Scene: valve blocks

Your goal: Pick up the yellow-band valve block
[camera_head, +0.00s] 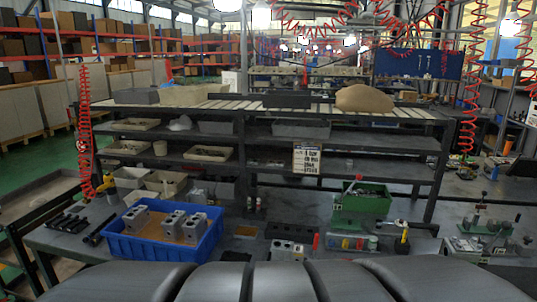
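Three grey valve blocks stand in a blue bin (157,252) on the table at the left. My gripper is not in view.
Black cylindrical tools (97,232) lie left of the bin. A shelf rack (240,150) stands behind. Some bare tabletop shows between the bin and the green box.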

